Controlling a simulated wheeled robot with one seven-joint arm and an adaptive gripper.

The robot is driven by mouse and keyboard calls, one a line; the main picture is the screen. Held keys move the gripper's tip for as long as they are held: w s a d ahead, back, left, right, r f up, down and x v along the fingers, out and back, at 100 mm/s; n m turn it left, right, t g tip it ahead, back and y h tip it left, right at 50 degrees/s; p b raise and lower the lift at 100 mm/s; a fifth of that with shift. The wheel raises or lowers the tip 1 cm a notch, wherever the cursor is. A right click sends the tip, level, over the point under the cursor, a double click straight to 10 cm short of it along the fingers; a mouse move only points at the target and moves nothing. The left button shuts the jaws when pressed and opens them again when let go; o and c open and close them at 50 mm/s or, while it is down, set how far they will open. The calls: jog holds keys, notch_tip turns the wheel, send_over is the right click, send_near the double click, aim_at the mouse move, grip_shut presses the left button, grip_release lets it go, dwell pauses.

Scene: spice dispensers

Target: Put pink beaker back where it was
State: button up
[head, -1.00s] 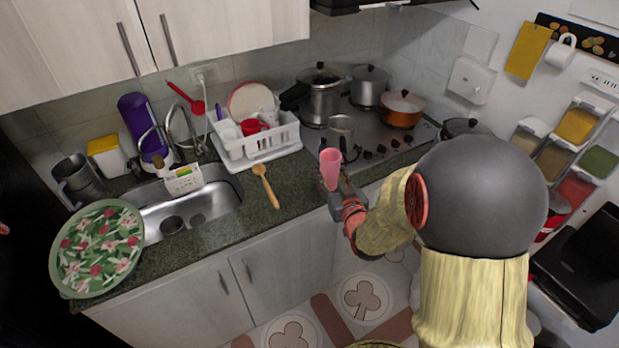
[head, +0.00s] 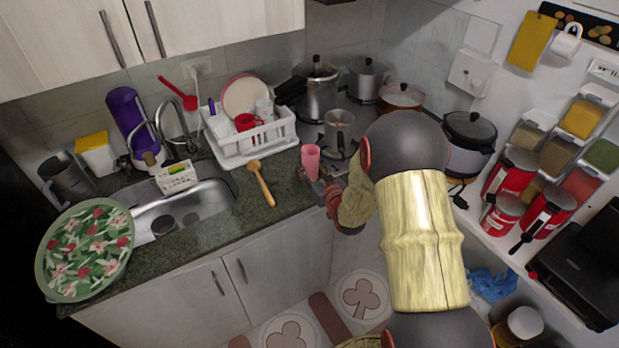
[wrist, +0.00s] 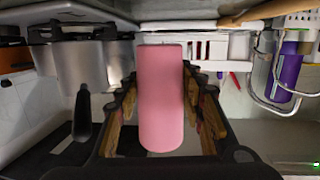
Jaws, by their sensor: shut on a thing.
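The pink beaker (head: 311,160) is near the front edge of the counter, between the wooden spoon and the stove. In the wrist view the pink beaker (wrist: 161,98) stands between both finger pads, its long side along the picture's height. My gripper (head: 325,188) is shut on it; the fingers flank it in the wrist view (wrist: 160,105). In the head view the beaker looks upright. Its lower part is partly hidden by the fingers, and I cannot tell whether its base touches the counter.
A wooden spoon (head: 262,183) lies left of the beaker. A white dish rack (head: 268,139) stands behind it. A small metal pot (head: 339,128) is on the stove, close behind right. The sink (head: 190,212) is farther left. Dark counter (head: 285,196) is bare between spoon and gripper.

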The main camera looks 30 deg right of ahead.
aim_at(310, 174)
jog(key=shift+w+d+f, duration=0.25)
jog(key=shift+w+f, duration=0.6)
jog(key=shift+f, duration=0.3)
jog(key=shift+f+b, duration=0.7)
jog(key=shift+f, duration=0.8)
jog(key=shift+f, duration=0.15)
jog(key=o, duration=1.2)
